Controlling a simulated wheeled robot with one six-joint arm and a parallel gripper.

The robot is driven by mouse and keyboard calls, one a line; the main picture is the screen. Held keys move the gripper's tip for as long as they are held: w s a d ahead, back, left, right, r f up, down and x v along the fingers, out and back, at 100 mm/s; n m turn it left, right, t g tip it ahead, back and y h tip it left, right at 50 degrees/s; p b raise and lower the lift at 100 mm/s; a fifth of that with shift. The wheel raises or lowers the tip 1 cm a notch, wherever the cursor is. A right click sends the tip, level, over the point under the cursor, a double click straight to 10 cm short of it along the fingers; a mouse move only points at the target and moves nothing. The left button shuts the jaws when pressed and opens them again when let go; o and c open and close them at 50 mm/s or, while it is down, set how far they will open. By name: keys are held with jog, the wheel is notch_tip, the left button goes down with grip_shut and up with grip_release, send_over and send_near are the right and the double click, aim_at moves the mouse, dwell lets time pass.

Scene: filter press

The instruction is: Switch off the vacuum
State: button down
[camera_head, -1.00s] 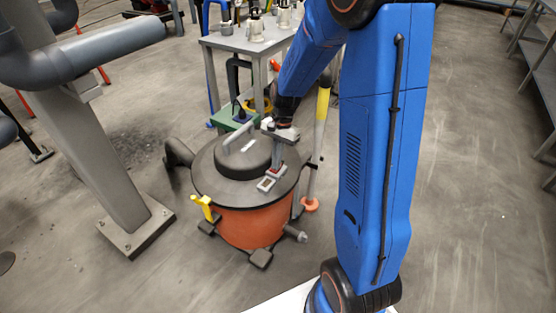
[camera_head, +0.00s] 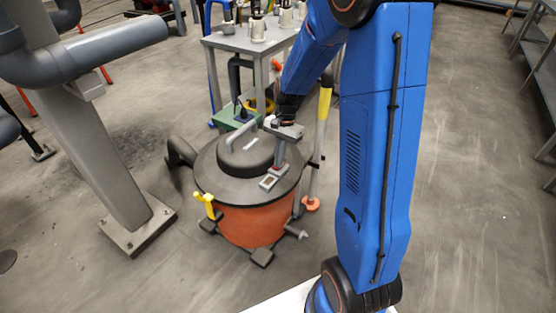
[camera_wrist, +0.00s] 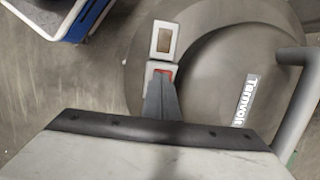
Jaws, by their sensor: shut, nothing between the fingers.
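The vacuum (camera_head: 252,226) is an orange drum with a dark grey lid and a grey handle, standing on the floor left of my arm. On the lid's near right edge is a small pale switch box (camera_head: 268,183).
A grey pillar (camera_head: 110,150) with a pipe (camera_head: 100,52) stands left. Behind the vacuum is a metal table (camera_head: 250,40) with several canisters. A yellow and grey pole (camera_head: 320,120) stands right of the vacuum. The floor in front and right is open.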

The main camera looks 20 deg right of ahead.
jog(key=shift+s+d+f, duration=0.1)
jog(key=shift+d+f, duration=0.25)
jog(key=shift+f, duration=0.1)
jog(key=shift+d+r, duration=0.1)
jog(key=a+v, duration=0.1)
jog(key=v, duration=1.3)
jog(key=shift+r, duration=0.35)
jog(key=shift+d, duration=0.1)
jog(key=d+m, duration=0.1)
jog(key=m, duration=0.5)
jog(key=w+d+m+y, duration=0.1)
jog(key=m, duration=0.5)
jog(key=w+d+m+g, duration=0.1)
jog(key=m, duration=0.4)
jog(key=shift+w+f+m, duration=0.15)
jog(key=shift+f+m, duration=0.15)
jog(key=shift+m, duration=0.1)
jog(key=x, duration=1.4)
jog(key=shift+a, duration=0.3)
